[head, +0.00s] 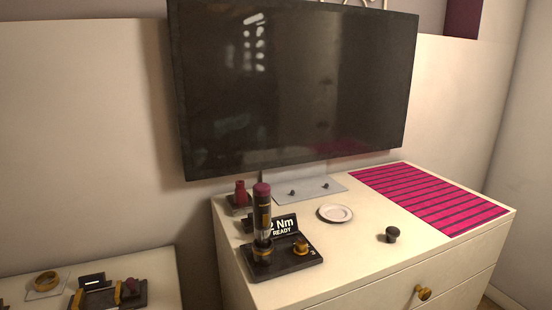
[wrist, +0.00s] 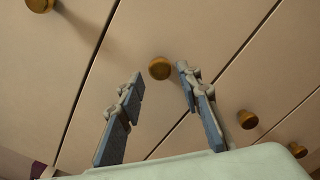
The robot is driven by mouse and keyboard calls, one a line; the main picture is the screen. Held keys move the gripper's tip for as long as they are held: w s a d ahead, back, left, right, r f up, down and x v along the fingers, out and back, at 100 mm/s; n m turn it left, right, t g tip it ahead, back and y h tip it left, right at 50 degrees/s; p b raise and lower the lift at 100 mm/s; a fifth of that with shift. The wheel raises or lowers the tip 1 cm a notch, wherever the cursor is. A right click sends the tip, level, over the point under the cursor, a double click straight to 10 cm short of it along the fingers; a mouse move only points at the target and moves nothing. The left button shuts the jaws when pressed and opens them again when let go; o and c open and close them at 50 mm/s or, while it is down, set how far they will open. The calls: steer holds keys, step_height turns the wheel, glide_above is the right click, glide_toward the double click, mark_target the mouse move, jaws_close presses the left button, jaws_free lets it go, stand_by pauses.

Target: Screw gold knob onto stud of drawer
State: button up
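In the wrist view my gripper (wrist: 158,76) is open, its two blue-grey fingers apart and pointing at a pale drawer front (wrist: 210,30). A round gold-brown knob (wrist: 160,68) shows at the drawer front, in line with the gap between the fingertips. No finger visibly touches it. I cannot tell how far the knob sits on its stud; the stud is hidden. In the head view a gold knob (head: 424,293) stands out from the dresser's drawer front at the lower right. My gripper does not show in the head view.
Other gold-brown knobs sit on neighbouring fronts: one upper left (wrist: 40,4), two lower right (wrist: 247,119). On the dresser top stand a torque driver (head: 262,215) in a dark base, a white dish (head: 335,213), a dark knob-like piece (head: 391,234) and a striped pink mat (head: 430,196).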

steer(key=n+b, duration=0.4)
steer(key=n, duration=1)
steer(key=shift+b, duration=0.35)
steer(key=shift+n+b, duration=1)
steer(key=shift+n, duration=1.3)
steer(key=shift+n+b, duration=3.15)
steer(key=shift+n, duration=1.35)
